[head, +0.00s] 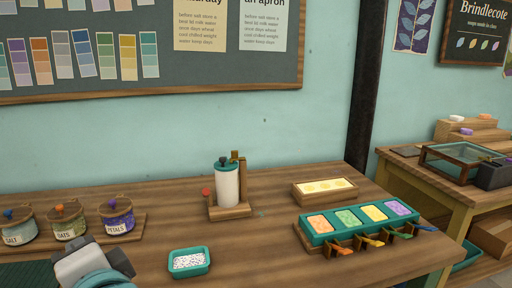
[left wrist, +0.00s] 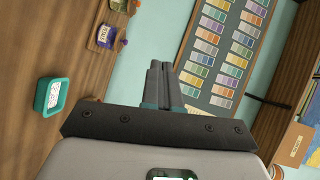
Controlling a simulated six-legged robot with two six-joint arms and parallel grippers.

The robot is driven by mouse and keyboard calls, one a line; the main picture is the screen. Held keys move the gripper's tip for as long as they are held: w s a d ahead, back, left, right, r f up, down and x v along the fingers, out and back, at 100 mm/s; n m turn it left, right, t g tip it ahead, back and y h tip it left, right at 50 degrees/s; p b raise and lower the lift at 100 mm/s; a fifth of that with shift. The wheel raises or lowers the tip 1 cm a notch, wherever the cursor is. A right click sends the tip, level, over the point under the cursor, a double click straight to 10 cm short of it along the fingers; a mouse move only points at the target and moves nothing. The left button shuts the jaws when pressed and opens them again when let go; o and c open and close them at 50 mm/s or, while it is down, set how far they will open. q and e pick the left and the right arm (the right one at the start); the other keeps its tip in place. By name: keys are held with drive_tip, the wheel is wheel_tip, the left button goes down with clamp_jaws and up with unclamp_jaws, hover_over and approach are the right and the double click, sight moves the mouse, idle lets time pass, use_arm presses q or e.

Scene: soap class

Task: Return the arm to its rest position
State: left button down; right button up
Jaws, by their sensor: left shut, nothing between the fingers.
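My left gripper (left wrist: 164,72) is shut and empty in the left wrist view, its two dark fingers side by side. In the head view my left wrist (head: 88,264) shows at the bottom left, above the wooden table (head: 150,265), in front of the jars; its fingertips cannot be made out there. Nothing is held. My right gripper is not in view.
Salt, oats and petals jars (head: 117,216) stand on a board at the left. A teal dish (head: 190,263) of speckled white bits is right of my wrist. Behind are a white dispenser (head: 228,186), a teal four-colour tray (head: 318,238) and a wooden tray (head: 325,198).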

use_arm(q)
drive_tip(key=d+f+m+g+h, duration=0.2)
drive_tip(key=d+f+g+h, duration=0.15)
drive_tip(key=f, duration=1.05)
drive_tip(key=d+f+m+g+h, duration=0.2)
drive_tip(key=d+f+g+h, duration=0.15)
drive_tip(key=f, duration=1.05)
drive_tip(key=s+d+f+n+g+h, duration=0.2)
drive_tip(key=s+d+f+n+h, duration=0.15)
drive_tip(key=f, duration=0.35)
drive_tip(key=s+d+f+n+g+h, duration=0.15)
drive_tip(key=s+f, duration=0.25)
drive_tip(key=f, duration=0.4)
drive_tip(key=s+d+f+n+g+h, duration=0.2)
drive_tip(key=s+d+f+n+h, duration=0.15)
drive_tip(key=f, duration=0.35)
wheel_tip(320, 180, down, 17)
drive_tip(key=s+a+n+t+b, duration=0.2)
drive_tip(key=n+b, duration=0.3)
drive_tip(key=b, duration=0.6)
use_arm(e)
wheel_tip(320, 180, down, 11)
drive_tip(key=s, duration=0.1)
use_arm(q)
wheel_tip(320, 180, up, 26)
drive_tip(key=p, duration=2.6)
drive_tip(key=shift+w+r, duration=0.2)
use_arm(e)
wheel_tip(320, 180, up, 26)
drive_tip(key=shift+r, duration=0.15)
